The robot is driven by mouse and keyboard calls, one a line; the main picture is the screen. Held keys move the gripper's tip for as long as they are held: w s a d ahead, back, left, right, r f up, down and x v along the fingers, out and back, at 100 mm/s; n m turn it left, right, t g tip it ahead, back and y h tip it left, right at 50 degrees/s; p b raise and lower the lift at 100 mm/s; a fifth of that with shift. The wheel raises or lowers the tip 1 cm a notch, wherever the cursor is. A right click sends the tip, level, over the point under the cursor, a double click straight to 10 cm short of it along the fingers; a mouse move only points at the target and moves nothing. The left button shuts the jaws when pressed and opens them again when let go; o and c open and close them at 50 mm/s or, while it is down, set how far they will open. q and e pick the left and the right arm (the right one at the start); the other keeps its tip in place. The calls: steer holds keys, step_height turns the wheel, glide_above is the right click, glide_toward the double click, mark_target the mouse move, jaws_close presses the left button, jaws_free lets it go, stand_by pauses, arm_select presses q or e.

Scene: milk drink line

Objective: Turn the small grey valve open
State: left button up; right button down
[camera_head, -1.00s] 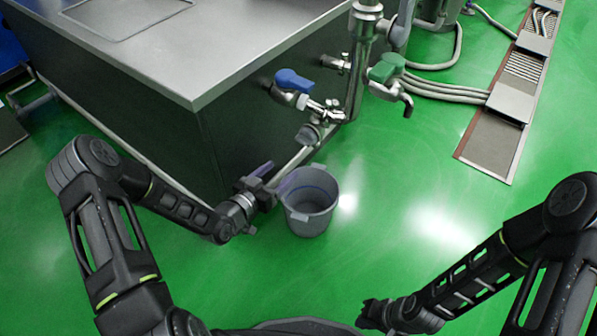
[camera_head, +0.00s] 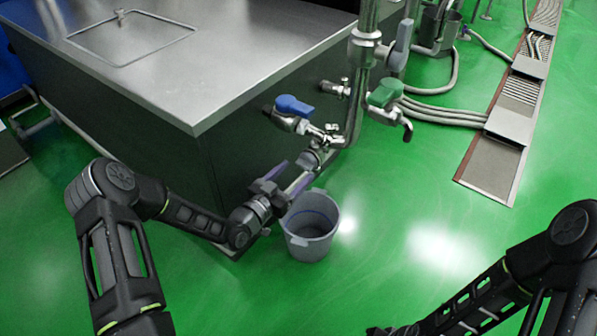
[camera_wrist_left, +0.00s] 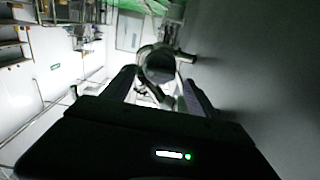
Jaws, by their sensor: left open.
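A grey lever valve (camera_head: 403,42) stands on the upright steel pipe, to the right of the tank. Small metal fittings (camera_head: 332,128) sit on the lower pipe, beside the blue-handled valve (camera_head: 293,105). I cannot tell for sure which of these is the small grey valve. My left gripper (camera_head: 290,177) is open and empty, just below the downward pipe outlet (camera_head: 308,160) and above the bucket's rim. In the left wrist view, a round pipe end (camera_wrist_left: 160,66) shows ahead, between the open fingers (camera_wrist_left: 158,92). My right gripper (camera_head: 388,331) is mostly cut off at the bottom edge.
The steel tank (camera_head: 150,80) fills the left side, its corner close to my left arm. A grey bucket (camera_head: 312,240) stands on the floor under the outlet. A green-handled valve (camera_head: 385,93) is to the right, with hoses behind.

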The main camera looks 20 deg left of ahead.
mark_target(306, 163)
arm_select(q)
steer(key=shift+x, duration=1.2)
steer(key=c, duration=1.4)
